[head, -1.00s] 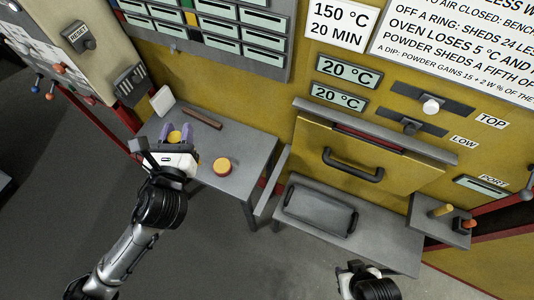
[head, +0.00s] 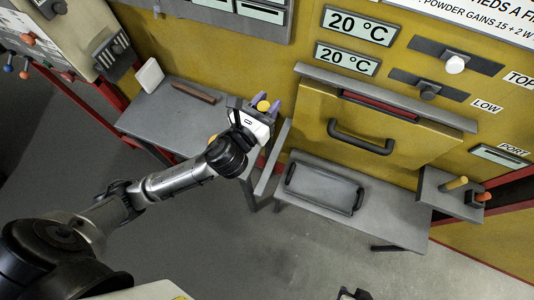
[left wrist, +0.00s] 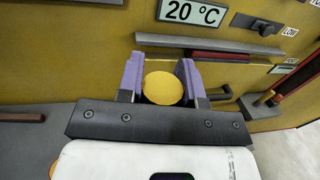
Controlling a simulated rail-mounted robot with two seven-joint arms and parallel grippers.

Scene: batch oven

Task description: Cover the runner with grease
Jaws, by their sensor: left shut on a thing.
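My left gripper (head: 264,108) is shut on a yellow round thing (head: 263,105), held above the right end of the left bench, near the oven's left side. In the left wrist view the thing shows as a yellow disc (left wrist: 163,88) between two purple fingers. A sliver of yellow (head: 213,138), apparently the round red-and-yellow pot on the bench, shows beside my left arm, which hides most of it. I cannot tell for certain which part is the runner. My right gripper (head: 352,294) barely shows at the bottom edge.
The left bench (head: 150,115) bears a brown bar (head: 193,92) and a white block (head: 149,74). The oven door (head: 310,115) with its black handle (head: 360,138) is shut. A grey tray (head: 322,188) lies on the bench in front. A small shelf (head: 432,190) holds yellow and orange handles.

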